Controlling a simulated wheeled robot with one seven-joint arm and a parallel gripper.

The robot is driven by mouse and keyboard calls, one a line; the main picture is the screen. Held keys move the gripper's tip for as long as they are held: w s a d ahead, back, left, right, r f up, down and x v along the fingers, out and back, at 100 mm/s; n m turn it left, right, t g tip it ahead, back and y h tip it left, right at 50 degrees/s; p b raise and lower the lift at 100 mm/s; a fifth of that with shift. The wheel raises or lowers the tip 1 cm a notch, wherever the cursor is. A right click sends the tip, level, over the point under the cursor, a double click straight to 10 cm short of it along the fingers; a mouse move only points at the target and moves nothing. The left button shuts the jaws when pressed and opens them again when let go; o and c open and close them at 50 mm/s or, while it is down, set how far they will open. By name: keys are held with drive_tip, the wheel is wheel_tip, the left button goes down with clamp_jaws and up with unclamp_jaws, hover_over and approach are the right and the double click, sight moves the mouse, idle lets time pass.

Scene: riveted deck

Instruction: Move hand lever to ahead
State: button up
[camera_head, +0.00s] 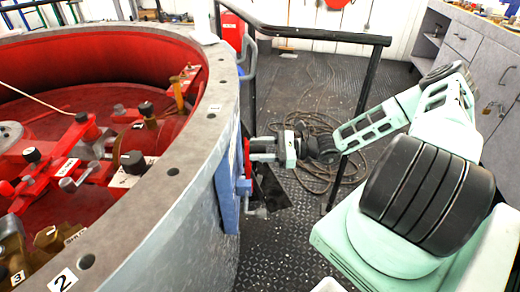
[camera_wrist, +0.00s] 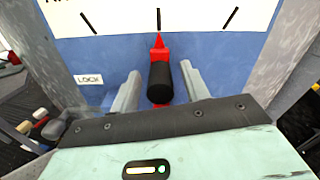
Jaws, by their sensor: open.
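The hand lever (camera_wrist: 160,80) shows in the wrist view, with a black grip and a red pointed tip. Its tip points at the middle tick on a white dial plate (camera_wrist: 200,20); the plate's lettering is cut off at the top. My gripper (camera_wrist: 160,88) is open, with one grey finger on each side of the black grip and a visible gap to each. In the head view my gripper (camera_head: 258,150) reaches the blue panel (camera_head: 229,195) on the drum's outer side. A red part of the lever (camera_head: 247,158) shows there beside the fingers.
A label reading LOCK (camera_wrist: 89,79) sits on the blue panel at left. A large round grey drum (camera_head: 185,205) with red machinery inside fills the left. A dark handrail (camera_head: 320,36) stands behind my arm. Coiled rope (camera_head: 318,180) lies on the deck. Grey cabinets (camera_head: 490,70) stand at right.

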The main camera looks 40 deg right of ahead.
clamp_jaws()
drive_tip(key=shift+s+a+r+p, duration=0.1)
drive_tip(key=shift+s+a+p, duration=0.2)
drive_tip(key=shift+p, duration=0.2)
drive_tip(key=s+a+f+n+p, duration=0.2)
drive_tip(key=s+a+n+p, duration=0.2)
drive_tip(key=s+n, duration=0.1)
drive_tip(key=shift+s+p, duration=0.15)
drive_tip(key=shift+p, duration=0.2)
drive_tip(key=shift+a+f, duration=0.1)
drive_tip(key=shift+c, duration=0.9)
unclamp_jaws()
drive_tip(key=shift+o, duration=0.9)
